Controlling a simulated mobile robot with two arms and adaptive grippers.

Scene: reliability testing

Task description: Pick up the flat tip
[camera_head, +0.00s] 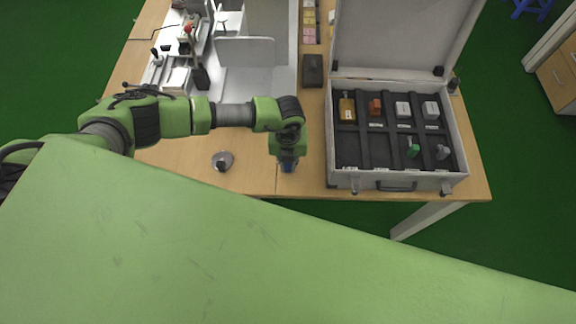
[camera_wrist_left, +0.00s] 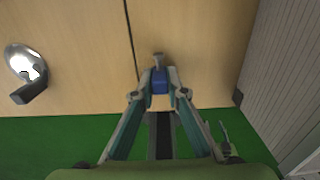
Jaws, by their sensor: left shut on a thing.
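My left gripper (camera_head: 288,165) is over the table's front edge area, just left of the open case. In the left wrist view, its two fingers (camera_wrist_left: 160,82) are closed on a small blue piece with a grey end (camera_wrist_left: 159,60), which sticks out past the fingertips above the wood. I cannot read any label that tells whether this is the flat tip. The open case (camera_head: 334,178) holds several small coloured tips: a yellow one (camera_head: 347,109), an orange one (camera_head: 375,107), a green one (camera_head: 412,149) and pale or grey ones. My right gripper is not in view.
A round shiny metal object with a dark part (camera_head: 222,161) lies on the table left of the gripper; it also shows in the left wrist view (camera_wrist_left: 24,64). A dark box (camera_head: 312,71) and a bench device (camera_head: 247,53) stand farther back.

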